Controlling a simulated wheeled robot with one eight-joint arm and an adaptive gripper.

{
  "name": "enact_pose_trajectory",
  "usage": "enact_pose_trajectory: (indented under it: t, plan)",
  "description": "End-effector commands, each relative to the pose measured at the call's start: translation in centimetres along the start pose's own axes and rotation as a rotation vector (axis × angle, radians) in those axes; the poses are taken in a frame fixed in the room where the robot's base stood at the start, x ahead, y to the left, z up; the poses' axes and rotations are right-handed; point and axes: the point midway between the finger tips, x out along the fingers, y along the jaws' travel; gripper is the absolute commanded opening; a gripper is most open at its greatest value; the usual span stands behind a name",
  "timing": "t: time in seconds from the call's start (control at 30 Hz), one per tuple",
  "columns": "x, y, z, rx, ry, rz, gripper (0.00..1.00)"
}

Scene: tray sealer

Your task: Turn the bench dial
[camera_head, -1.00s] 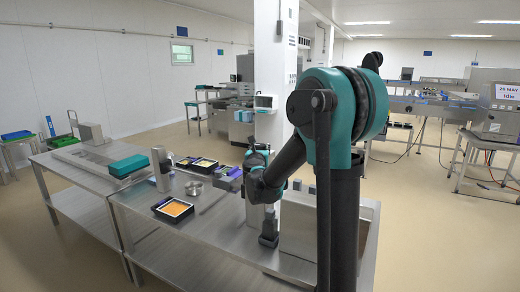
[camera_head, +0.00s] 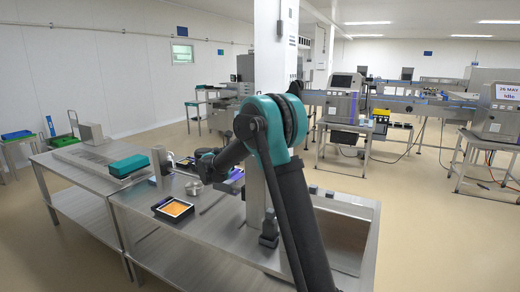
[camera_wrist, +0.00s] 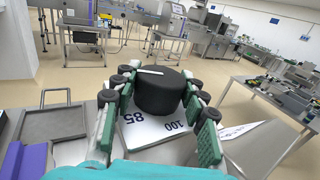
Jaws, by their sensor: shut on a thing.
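The bench dial (camera_wrist: 158,97) is a round black knob with a white pointer line on its top. It stands on a pale plate (camera_wrist: 152,131) marked 85 and 100. In the wrist view, my gripper (camera_wrist: 161,88) has its green-padded fingers on both sides of the knob, shut on it. The pointer lies across the near-upper left of the knob's top, clear of the printed numbers. In the head view my arm reaches left over the steel bench (camera_head: 215,237); the dial and fingertips are hidden behind it.
A black tray with orange contents (camera_head: 174,209) and a metal pot (camera_head: 194,188) are on the bench. A teal box (camera_head: 127,166) lies further left. A dark block (camera_head: 269,229) stands near the front. A purple item (camera_wrist: 28,160) lies left of the dial.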

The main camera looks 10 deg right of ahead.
Motion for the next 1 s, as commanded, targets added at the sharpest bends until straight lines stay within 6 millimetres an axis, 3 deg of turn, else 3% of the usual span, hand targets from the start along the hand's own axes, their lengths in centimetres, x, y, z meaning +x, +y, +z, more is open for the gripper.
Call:
enact_pose_trajectory:
  t: [0.4, 0.9, 0.93, 1.0]
  plan:
    - [0.09, 0.07, 0.03, 0.000, 0.002, -0.164, 0.14]
    - [0.13, 0.04, 0.08, -0.001, 0.002, -0.180, 0.14]
    - [0.13, 0.04, 0.08, -0.001, 0.002, -0.180, 0.45]
    - [0.13, 0.04, 0.08, 0.000, 0.002, -0.180, 0.54]
